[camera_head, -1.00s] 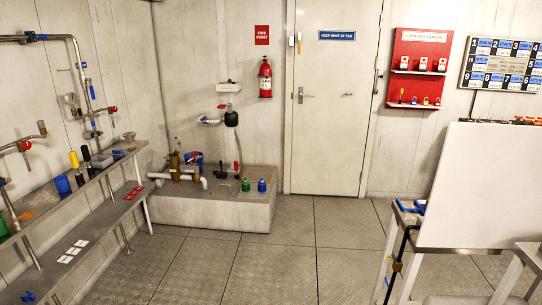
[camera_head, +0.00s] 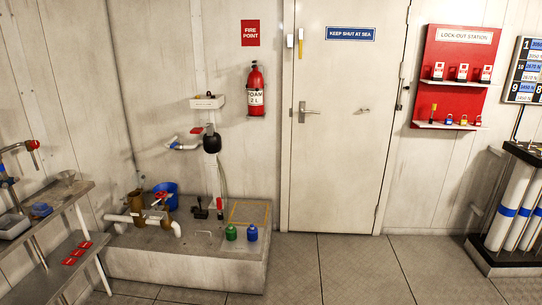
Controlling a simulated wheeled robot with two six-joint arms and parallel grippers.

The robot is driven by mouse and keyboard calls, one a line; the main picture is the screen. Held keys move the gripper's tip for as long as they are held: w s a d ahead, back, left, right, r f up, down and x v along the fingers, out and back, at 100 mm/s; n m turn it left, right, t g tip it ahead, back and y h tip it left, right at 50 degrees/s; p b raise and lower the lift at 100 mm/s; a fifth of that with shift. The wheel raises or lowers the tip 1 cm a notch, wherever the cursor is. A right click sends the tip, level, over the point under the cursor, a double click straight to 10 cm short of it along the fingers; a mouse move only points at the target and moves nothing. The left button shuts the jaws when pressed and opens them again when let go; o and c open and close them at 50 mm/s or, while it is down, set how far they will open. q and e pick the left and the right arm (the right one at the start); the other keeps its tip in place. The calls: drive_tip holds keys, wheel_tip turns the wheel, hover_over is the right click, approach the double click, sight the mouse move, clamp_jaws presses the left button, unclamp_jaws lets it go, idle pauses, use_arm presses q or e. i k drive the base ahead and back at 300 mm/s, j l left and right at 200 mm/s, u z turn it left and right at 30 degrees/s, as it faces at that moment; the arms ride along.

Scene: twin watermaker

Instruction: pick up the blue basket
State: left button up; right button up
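A rack of white cylinders (camera_head: 507,210) is at the right. The middle floor is clear.

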sight(252, 231)
drive_tip(key=i+l, duration=0.1)
drive_tip(key=i, duration=0.55)
drive_tip(key=i+l+u, duration=0.15)
drive_tip(key=i, duration=0.5)
drive_tip(key=i+l, duration=0.15)
drive_tip(key=i, duration=0.5)
drive_tip(key=j+u, duration=0.05)
